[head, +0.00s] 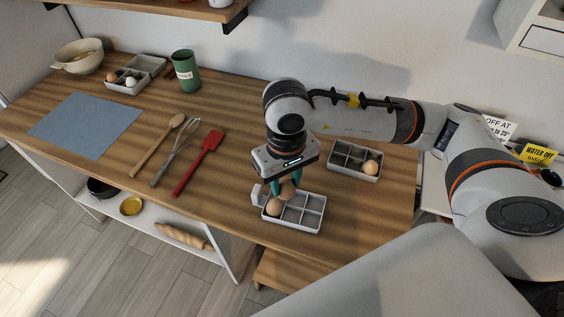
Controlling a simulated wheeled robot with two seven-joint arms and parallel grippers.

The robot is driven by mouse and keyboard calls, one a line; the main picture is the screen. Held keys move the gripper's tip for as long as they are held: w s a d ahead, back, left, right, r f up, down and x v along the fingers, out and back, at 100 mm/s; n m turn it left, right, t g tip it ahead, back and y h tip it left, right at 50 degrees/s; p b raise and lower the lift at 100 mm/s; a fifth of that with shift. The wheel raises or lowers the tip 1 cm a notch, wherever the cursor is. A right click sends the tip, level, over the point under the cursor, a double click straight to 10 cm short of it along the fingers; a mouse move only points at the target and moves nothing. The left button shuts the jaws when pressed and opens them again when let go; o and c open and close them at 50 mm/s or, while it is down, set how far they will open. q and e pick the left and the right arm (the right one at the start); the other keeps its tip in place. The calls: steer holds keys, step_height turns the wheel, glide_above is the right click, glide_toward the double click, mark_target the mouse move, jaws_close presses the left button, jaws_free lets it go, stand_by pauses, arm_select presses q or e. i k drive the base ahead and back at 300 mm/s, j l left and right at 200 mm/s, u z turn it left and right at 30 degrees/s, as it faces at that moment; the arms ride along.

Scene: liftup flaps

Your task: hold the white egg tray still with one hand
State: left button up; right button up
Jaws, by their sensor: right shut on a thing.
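A white egg tray (315,229) with several square compartments sits near the front edge of the wooden counter. My right gripper (288,188) points down over the back left part of this tray.
A similar tray (345,171) with one egg (371,167) stands behind to the right. Another tray (143,83) with eggs is at the back left, near a green canister (186,70) and bowl (79,56). A red spatula (198,163), whisk and spoon lie left of centre.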

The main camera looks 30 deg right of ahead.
mark_target(288, 209)
steer(key=i+j+z, duration=0.15)
steer(key=j+z, duration=0.15)
steer(key=i+j+z, duration=0.1)
steer(key=j+z, duration=0.25)
steer(key=i+j+z, duration=0.1)
steer(key=j+z, duration=0.2)
steer(key=z, duration=0.85)
